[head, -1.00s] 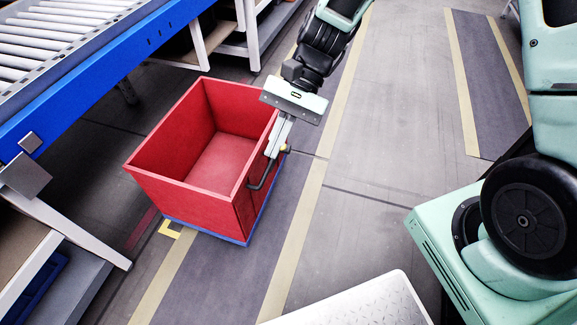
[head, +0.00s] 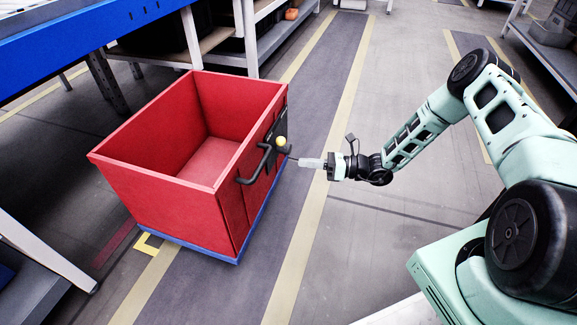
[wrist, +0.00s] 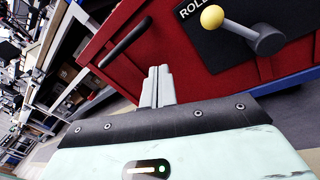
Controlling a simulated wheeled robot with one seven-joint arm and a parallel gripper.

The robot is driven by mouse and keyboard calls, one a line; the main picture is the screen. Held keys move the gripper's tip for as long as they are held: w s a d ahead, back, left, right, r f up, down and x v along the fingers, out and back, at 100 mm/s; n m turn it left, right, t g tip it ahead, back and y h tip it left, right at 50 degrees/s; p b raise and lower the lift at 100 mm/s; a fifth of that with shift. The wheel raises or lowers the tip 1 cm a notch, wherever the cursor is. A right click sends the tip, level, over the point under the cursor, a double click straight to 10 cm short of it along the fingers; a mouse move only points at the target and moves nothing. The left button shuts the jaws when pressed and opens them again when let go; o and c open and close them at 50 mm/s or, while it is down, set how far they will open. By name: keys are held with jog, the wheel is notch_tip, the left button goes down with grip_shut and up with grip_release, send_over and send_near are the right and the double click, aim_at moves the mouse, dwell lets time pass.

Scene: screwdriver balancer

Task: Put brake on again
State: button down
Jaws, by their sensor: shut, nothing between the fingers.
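A red open-topped cart (head: 165,205) stands on the floor, left of centre in the head view. Its right side carries a black handle (head: 258,165) and a brake lever with a yellow knob (head: 281,142). In the wrist view the brake lever (wrist: 245,33) is grey, on a black panel, with its yellow knob up and left of the pivot. My gripper (head: 303,161) is shut and empty, pointing at the cart's right side near the lever. In the wrist view its fingers (wrist: 159,80) lie between the handle (wrist: 125,42) and the lever, apart from both.
A blue-sided conveyor (head: 90,40) runs at the upper left, with shelves (head: 265,60) behind the cart. A grey bench (head: 40,260) stands at the lower left. The floor right of the cart (head: 330,250) is clear.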

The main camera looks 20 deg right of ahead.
aim_at(282, 145)
jog(key=d+f+m+t+h+b, duration=0.1)
jog(key=d+f+m+t+b, duration=0.1)
jog(key=f, duration=0.5)
jog(key=shift+w+d+m+t+h, duration=0.45)
jog(key=shift+d+m+t, duration=0.45)
jog(key=shift+d+m, duration=0.2)
jog(key=w+a+r+b, duration=0.3)
jog(key=w+a+b, duration=0.3)
jog(key=w+a, duration=0.1)
jog(key=shift+w+r, duration=0.3)
jog(key=shift+w, duration=0.45)
jog(key=shift+r, duration=0.15)
